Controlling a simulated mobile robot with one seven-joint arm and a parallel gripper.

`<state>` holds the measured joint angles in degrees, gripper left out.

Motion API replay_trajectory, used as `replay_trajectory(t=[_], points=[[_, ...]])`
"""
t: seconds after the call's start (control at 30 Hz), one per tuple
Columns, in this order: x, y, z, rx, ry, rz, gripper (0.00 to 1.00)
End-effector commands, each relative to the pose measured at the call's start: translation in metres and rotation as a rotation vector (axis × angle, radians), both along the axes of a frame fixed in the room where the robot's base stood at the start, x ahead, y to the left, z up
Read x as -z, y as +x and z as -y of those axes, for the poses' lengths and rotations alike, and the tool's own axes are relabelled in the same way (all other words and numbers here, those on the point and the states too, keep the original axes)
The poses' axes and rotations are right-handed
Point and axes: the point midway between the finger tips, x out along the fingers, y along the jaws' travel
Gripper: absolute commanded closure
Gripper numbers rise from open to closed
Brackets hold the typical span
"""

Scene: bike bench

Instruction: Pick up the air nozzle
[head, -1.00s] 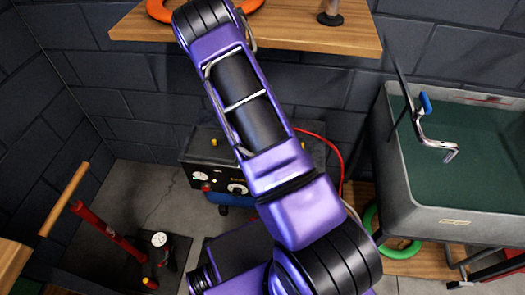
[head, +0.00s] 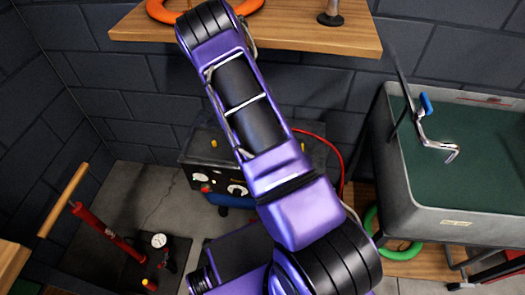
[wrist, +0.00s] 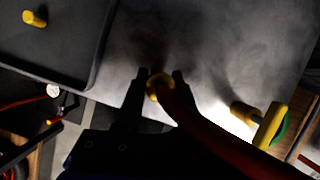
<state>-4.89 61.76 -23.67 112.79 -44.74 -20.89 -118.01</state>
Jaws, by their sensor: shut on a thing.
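In the wrist view, my gripper (wrist: 159,75) is shut on a round yellow piece (wrist: 158,84), which I take to be the air nozzle. A thick dark red hose (wrist: 190,118) curves from it toward the lower right. The nozzle's far side and the exact contact with the fingers are in shadow. In the head view, my arm hides my gripper and the nozzle. A red hose (head: 338,155) shows there to the right of my arm, beside the dark compressor (head: 203,150).
In the head view, a wooden shelf (head: 290,30), a green-lined basin (head: 480,165) and a red floor pump (head: 105,232) stand around.

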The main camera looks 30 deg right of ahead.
Motion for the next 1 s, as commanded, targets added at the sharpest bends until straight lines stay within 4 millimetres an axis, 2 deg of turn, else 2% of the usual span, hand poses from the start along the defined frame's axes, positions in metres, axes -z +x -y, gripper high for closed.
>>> replay_trajectory(t=[0.27, 0.37, 0.53, 0.6, 0.77, 1.0], points=[[-0.005, 0.001, 0.0, 0.0, 0.0, 0.001, 1.0], [-0.013, 0.001, 0.0, 0.001, 0.0, 0.003, 1.0], [-0.039, 0.001, 0.0, 0.0, 0.0, 0.003, 1.0], [-0.033, -0.013, -0.006, -0.004, 0.001, -0.006, 1.0], [-0.033, -0.05, -0.019, -0.003, 0.0, -0.007, 1.0], [-0.034, -0.117, -0.04, -0.002, -0.002, -0.006, 1.0]])
